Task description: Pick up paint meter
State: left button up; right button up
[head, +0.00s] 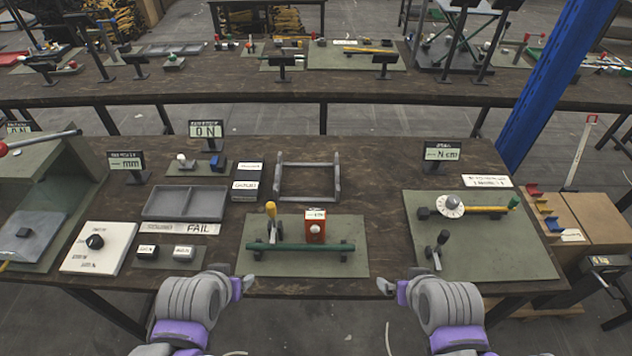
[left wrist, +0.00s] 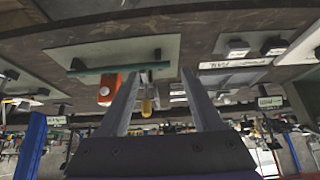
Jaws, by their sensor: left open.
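An orange-red box-shaped device with a small white display and a white round spot, which looks like the paint meter (head: 315,229), stands on the green middle mat (head: 350,267). It stands just behind a dark green bar (head: 290,247). My left gripper (head: 246,285) is open and empty at the table's front edge, left of and nearer than the device. In the left wrist view the picture is upside down; the device (left wrist: 105,90) shows beside the open fingers (left wrist: 160,78), partly hidden by one. My right gripper (head: 386,286) is at the front edge; its jaw state is unclear.
A yellow-topped tool (head: 271,213) stands left of the device. A metal frame (head: 308,178) is behind the mat. A grey tray (head: 185,203) and small labelled blocks (head: 184,254) are on the left. Another mat (head: 485,262) with a yellow-handled tool is on the right.

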pick_arm(q)
jog(key=o, duration=0.4)
jog(key=shift+t+y, duration=0.4)
jog(key=w, duration=0.2)
jog(key=w+d+f, duration=0.1)
jog(key=w, duration=0.1)
jog(key=shift+w+f, duration=0.1)
jog(key=shift+o, duration=0.2)
jog(key=t+h, duration=0.1)
jog(key=t, duration=0.5)
send_near(314, 230)
jog(key=x, duration=1.1)
jog(key=shift+w, duration=0.35)
jog(key=shift+r+x, duration=0.15)
jog(key=shift+x, duration=1.1)
jog(key=shift+r+x, duration=0.2)
jog(key=shift+x, duration=1.1)
